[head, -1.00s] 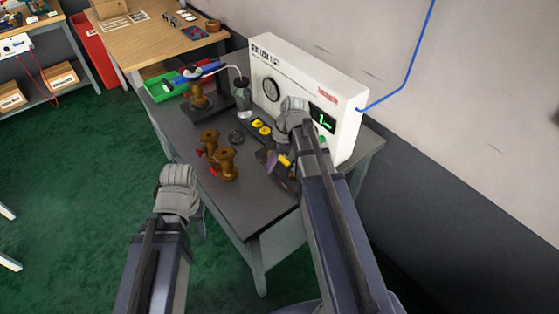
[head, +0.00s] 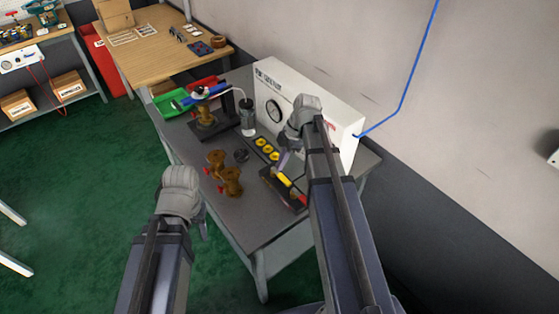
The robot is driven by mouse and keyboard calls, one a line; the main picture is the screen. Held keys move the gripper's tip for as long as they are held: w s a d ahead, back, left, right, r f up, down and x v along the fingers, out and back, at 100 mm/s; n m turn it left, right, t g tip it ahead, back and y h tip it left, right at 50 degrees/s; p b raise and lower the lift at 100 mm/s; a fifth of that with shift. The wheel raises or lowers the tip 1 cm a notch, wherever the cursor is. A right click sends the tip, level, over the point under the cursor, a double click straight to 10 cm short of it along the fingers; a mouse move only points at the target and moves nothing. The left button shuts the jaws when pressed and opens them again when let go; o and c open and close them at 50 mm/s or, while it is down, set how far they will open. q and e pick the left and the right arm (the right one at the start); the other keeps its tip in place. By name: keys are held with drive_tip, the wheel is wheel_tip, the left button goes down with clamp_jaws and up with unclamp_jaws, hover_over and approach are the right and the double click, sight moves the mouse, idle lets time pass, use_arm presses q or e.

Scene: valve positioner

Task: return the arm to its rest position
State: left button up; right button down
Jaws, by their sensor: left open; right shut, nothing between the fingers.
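My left gripper (head: 203,224) hangs low in front of the grey bench's left front edge, over the green floor, clear of the bench objects; its fingers are mostly hidden behind the wrist. My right gripper (head: 284,160) is over the grey bench (head: 215,238), in front of the white test box (head: 280,97). Its fingers are partly hidden by its wrist and hold nothing. A dark tray with yellow- and red-handled tools (head: 284,181) lies just below it. My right wrist and forearm cover the box's right front part.
Brass valve bodies (head: 231,182) stand on the bench, with yellow round parts (head: 266,149) beside them. A valve on a stand (head: 206,115), a clear cylinder (head: 247,118) and a green bin (head: 175,103) stand farther back. A blue hose (head: 408,90) runs up the wall.

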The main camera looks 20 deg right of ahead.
drive_tip(key=s+a+m+h, duration=0.2)
drive_tip(key=s+a+m, duration=0.4)
drive_tip(key=a, duration=0.3)
drive_tip(key=s+a+f+m+h, duration=0.1)
drive_tip(key=s+a+m+h, duration=0.2)
drive_tip(key=s+a+m, duration=0.4)
drive_tip(key=s+a, duration=0.1)
drive_tip(key=a, duration=0.2)
idle(0.6)
